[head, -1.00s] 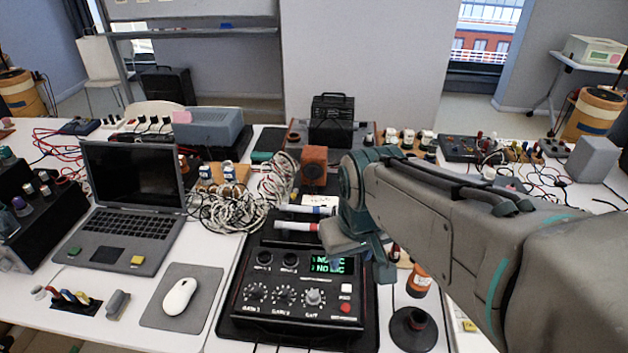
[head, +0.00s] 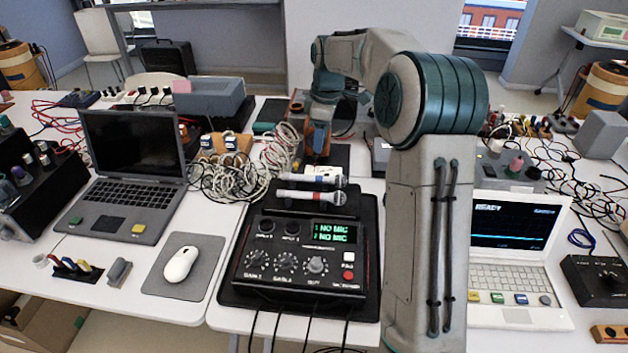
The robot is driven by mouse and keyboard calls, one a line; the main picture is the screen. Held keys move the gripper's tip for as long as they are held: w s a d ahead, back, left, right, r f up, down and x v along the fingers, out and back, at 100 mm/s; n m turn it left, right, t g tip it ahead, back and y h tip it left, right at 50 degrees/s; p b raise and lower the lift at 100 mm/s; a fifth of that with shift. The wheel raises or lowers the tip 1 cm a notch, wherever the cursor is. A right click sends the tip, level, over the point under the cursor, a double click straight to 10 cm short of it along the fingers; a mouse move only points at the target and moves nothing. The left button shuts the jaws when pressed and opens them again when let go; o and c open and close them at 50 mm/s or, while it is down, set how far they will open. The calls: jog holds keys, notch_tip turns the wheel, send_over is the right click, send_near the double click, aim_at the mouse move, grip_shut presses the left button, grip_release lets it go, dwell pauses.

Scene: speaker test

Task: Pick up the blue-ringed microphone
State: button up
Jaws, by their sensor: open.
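The blue-ringed microphone (head: 306,178) lies sideways behind the mixer, its mesh head to the right. A red-ringed microphone (head: 308,196) lies parallel just in front of it. Both rest on a black stand behind the black mixer (head: 300,262), whose green display reads "1 NO MIC" and "2 NO MIC". My gripper (head: 317,152) points down above and behind the blue-ringed microphone, apart from both microphones as far as I can tell. It is open and empty; the gap between its fingers is hard to make out from here.
A tangle of white cables (head: 238,172) lies left of the microphones. A laptop (head: 135,165) and a mouse (head: 181,264) are further left. My raised arm covers the table right of the mixer. A white laptop (head: 515,250) stands beyond it.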

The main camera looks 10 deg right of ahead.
notch_tip(320, 180, down, 2)
jog(key=w+n, duration=0.1)
jog(key=w, duration=0.2)
send_over(317, 178)
notch_tip(317, 178, down, 8)
jog(key=shift+r, duration=0.1)
jog(key=shift+w+a+f, duration=0.15)
jog(key=shift+w+f, duration=0.05)
jog(key=shift+f, duration=1.2)
jog(key=shift+w+a+f, duration=0.1)
jog(key=shift+w+f, duration=0.05)
jog(key=shift+f, duration=1.25)
grip_shut()
